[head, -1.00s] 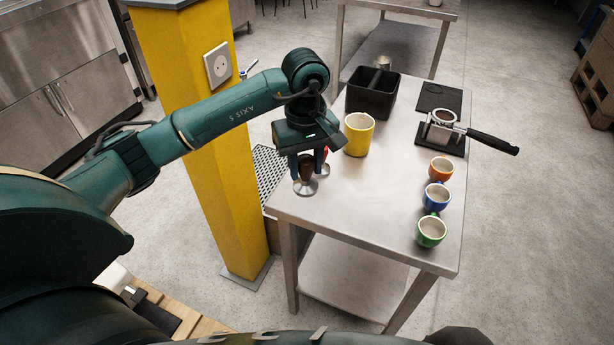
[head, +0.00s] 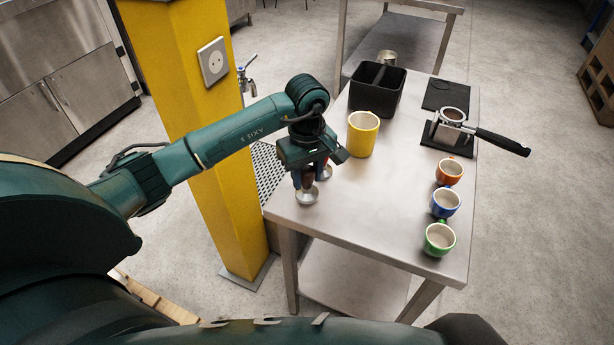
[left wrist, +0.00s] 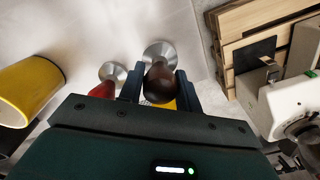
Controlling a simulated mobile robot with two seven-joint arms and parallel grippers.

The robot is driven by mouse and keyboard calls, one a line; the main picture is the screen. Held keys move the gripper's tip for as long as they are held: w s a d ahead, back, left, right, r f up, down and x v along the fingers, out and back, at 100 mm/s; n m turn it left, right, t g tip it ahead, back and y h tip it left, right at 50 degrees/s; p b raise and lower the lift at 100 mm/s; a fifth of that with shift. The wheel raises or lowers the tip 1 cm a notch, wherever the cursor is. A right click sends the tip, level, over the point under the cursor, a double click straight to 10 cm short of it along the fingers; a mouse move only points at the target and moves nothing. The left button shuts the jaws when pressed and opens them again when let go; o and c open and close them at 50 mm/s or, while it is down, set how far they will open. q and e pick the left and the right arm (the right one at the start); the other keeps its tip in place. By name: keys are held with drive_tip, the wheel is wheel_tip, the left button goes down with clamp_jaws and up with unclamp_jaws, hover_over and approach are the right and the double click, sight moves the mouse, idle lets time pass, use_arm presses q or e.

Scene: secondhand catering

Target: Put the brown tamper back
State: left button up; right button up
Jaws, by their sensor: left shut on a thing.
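The brown tamper has a dark brown handle and a round steel base (head: 306,197); its handle (left wrist: 160,82) shows in the left wrist view. My left gripper (head: 309,178) is shut on this handle, fingers pointing down, near the left front corner of the steel table (head: 350,215). The tamper looks upright. I cannot tell whether its base touches the table. A red tamper (left wrist: 103,89) stands just beside it; in the head view it is mostly hidden behind the gripper, with its steel base (head: 326,173) showing. My right gripper is not in view.
A yellow mug (head: 362,135) and a black knock box (head: 376,92) stand behind the gripper. Orange (head: 449,172), blue (head: 445,204) and green (head: 439,240) cups line the right edge. A portafilter (head: 480,136) rests at the back right. A yellow pillar (head: 215,150) stands left; the table's middle is clear.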

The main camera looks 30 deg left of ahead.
use_arm(q)
drive_tip(key=shift+f, duration=0.5)
drive_tip(key=shift+f, duration=0.2)
drive_tip(key=o, duration=1.2)
